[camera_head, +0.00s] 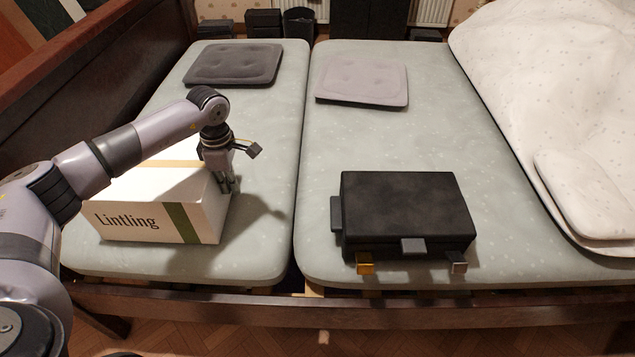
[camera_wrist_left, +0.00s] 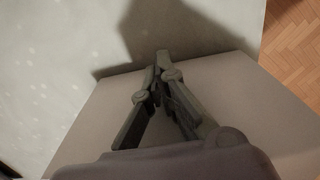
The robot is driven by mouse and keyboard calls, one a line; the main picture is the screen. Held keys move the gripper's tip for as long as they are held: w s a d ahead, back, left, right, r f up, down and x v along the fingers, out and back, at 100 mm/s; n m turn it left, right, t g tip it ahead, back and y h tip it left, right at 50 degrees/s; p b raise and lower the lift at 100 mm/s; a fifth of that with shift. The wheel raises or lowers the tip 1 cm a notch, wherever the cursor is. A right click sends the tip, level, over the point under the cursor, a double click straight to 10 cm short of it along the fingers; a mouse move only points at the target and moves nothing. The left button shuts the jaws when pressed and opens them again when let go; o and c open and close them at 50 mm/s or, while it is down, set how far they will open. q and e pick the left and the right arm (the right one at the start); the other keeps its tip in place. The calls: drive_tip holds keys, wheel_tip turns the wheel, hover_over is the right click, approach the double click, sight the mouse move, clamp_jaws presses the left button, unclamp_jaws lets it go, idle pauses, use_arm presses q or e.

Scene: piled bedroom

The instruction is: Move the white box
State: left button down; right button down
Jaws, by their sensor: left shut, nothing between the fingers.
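The white box (camera_head: 139,220), with "Lintling" lettering and a green stripe, lies on the left mattress near the bed's front edge. My left gripper (camera_head: 229,190) points down at the box's right end, with its fingers shut and empty. In the left wrist view the shut fingertips (camera_wrist_left: 162,56) appear over the box's surface (camera_wrist_left: 225,85), close to its edge. I cannot tell whether they touch the box. My left arm hides part of the box's top and left side. My right gripper is not in view.
A black case (camera_head: 405,205) lies on the right mattress (camera_head: 420,110). A dark cushion (camera_head: 233,63) and a grey cushion (camera_head: 362,80) lie farther back. A white spotted quilt (camera_head: 570,90) covers the right side. The wooden bed rail (camera_head: 420,309) runs along the front.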

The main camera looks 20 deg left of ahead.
use_arm(q)
drive_tip(key=s+a, duration=0.1)
drive_tip(key=a, duration=0.3)
drive_tip(key=s+a, duration=0.1)
drive_tip(key=a, duration=0.4)
drive_tip(key=s+a, duration=0.2)
drive_tip(key=a, duration=0.2)
drive_tip(key=shift+s+a, duration=0.1)
drive_tip(key=shift+a, duration=0.25)
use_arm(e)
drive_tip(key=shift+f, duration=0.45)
use_arm(q)
drive_tip(key=shift+r, duration=0.1)
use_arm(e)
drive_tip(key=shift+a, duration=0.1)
use_arm(q)
drive_tip(key=shift+r, duration=0.3)
wheel_tip(320, 180, up, 11)
drive_tip(key=shift+r, duration=0.15)
drive_tip(key=shift+d, duration=0.1)
